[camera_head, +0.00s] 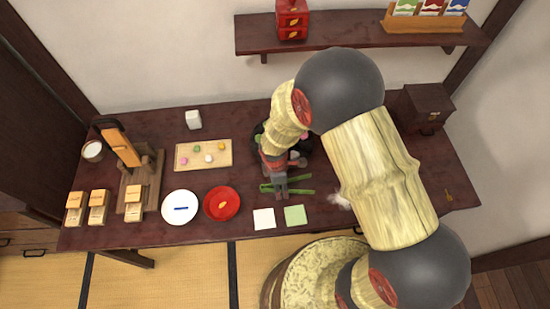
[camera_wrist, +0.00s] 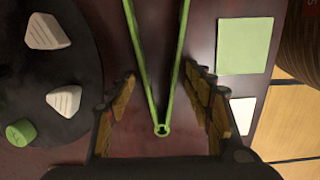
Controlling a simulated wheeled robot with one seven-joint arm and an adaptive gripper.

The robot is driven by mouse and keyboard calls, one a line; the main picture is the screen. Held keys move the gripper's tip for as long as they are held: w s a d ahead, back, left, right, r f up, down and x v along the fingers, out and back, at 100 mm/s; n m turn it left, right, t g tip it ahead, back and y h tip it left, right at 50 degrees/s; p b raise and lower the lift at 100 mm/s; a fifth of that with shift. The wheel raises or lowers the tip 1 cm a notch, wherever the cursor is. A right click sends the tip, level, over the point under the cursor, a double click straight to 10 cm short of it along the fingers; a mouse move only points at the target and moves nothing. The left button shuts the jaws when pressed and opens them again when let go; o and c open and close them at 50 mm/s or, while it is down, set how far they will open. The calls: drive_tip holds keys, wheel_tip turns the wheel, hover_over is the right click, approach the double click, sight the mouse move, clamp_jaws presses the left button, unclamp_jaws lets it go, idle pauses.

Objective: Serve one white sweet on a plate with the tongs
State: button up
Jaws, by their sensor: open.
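The green tongs (camera_head: 300,190) lie on the dark table below my gripper (camera_head: 281,188). In the wrist view the tongs (camera_wrist: 148,80) point away from me in a V, their joined ring end near me. My gripper (camera_wrist: 161,84) is open, its fingers on either side of the tongs and apart from them. A white plate (camera_head: 180,196) with a blue mark and a red plate (camera_head: 222,215) with a yellow mark stand in front of the board.
A dark round tray (camera_wrist: 80,85) beside the tongs bears white wedge-shaped pieces (camera_wrist: 65,98) and a green piece (camera_wrist: 20,132). White and green paper squares (camera_head: 295,215) lie at the front edge. A wooden stand (camera_head: 140,185) and small boxes are at left, a dark chest (camera_head: 424,108) at right.

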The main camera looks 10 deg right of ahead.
drive_tip(key=c, duration=0.3)
drive_tip(key=c, duration=0.4)
drive_tip(key=shift+r, duration=0.1)
wheel_tip(320, 180, up, 12)
drive_tip(key=p, duration=1)
